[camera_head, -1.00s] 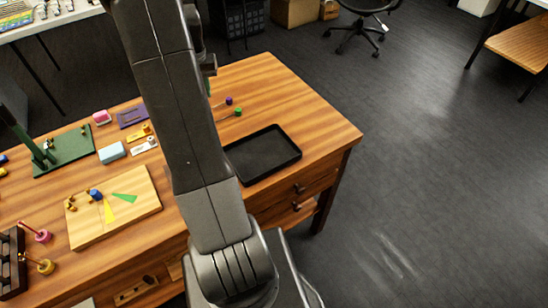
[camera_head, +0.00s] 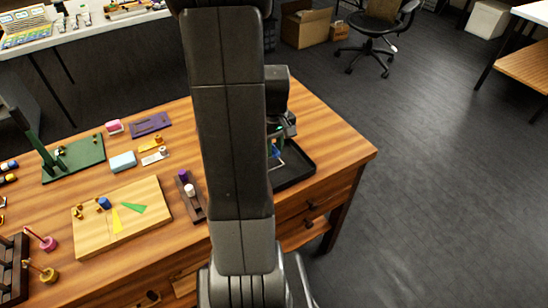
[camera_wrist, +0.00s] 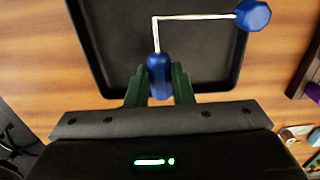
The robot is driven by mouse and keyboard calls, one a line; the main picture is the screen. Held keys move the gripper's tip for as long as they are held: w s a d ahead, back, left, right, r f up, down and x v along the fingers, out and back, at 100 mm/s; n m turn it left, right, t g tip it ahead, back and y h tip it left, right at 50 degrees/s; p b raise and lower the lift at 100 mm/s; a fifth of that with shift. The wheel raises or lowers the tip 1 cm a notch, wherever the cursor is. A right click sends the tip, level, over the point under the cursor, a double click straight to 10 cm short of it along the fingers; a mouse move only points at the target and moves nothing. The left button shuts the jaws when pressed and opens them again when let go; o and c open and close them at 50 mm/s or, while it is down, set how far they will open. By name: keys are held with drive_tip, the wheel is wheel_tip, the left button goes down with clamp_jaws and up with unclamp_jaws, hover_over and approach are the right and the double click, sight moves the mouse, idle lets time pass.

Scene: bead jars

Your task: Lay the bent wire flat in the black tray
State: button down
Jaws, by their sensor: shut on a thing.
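The bent wire (camera_wrist: 190,17) is thin and white with one sharp corner and a blue piece at each end. My gripper (camera_wrist: 159,84) is shut on one blue end piece (camera_wrist: 159,72). The other blue end piece (camera_wrist: 252,15) reaches to the right rim in the wrist view. The black tray (camera_wrist: 87,45) lies beneath the wire. Its right part (camera_head: 302,172) shows in the head view, and my arm hides the rest. A small blue bit of the wire (camera_head: 276,151) shows below my gripper there. I cannot tell how high the wire is above the tray floor.
A dark rack with purple and white pieces (camera_head: 197,208) stands left of my arm. A light wooden board (camera_head: 150,221) with coloured pieces lies further left. A green stand (camera_head: 75,158) and a purple plate (camera_head: 150,124) are behind. The table's right end is clear.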

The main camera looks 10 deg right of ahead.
drive_tip(key=shift+f, duration=1.95)
drive_tip(key=shift+f, duration=0.15)
drive_tip(key=c, duration=1.3)
unclamp_jaws()
drive_tip(key=shift+o, duration=0.2)
wheel_tip(320, 180, up, 12)
drive_tip(key=shift+r+p, duration=0.2)
drive_tip(key=shift+p, duration=0.1)
